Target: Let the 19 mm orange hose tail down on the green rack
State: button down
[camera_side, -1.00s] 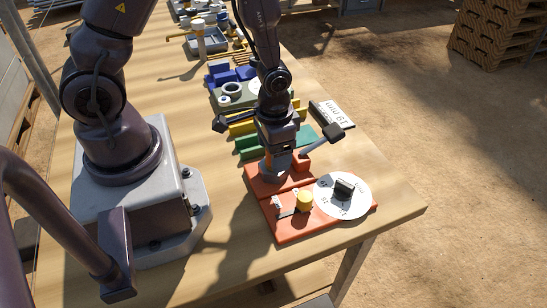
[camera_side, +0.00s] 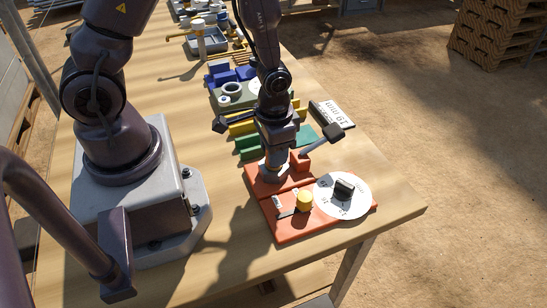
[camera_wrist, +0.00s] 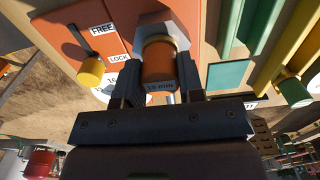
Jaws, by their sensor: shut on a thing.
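My gripper (camera_wrist: 160,82) is shut on the orange hose tail (camera_wrist: 159,66), a short cylinder with a brass-coloured far end and a dark "19 mm" label. A grey hexagonal part lies just beyond that end; I cannot tell whether they touch. In the side view my gripper (camera_side: 274,172) is low over the back part of the orange board (camera_side: 290,233), and the hose tail is mostly hidden there. The green rack (camera_side: 250,145) lies just behind, partly hidden by my wrist. Green parts also show at the right of the wrist view.
A white dial (camera_side: 357,204) with a black knob and a yellow knob (camera_side: 304,201) stand at the board's front. Yellow bars (camera_side: 242,128), blue blocks (camera_side: 222,76) and a "19 mm" sign (camera_side: 331,113) lie farther back. Bare table is left of the board.

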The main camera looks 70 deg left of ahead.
jog(key=shift+r, duration=0.65)
jog(key=shift+r, duration=2.45)
jog(key=c, duration=1.4)
grip_release()
grip_shut()
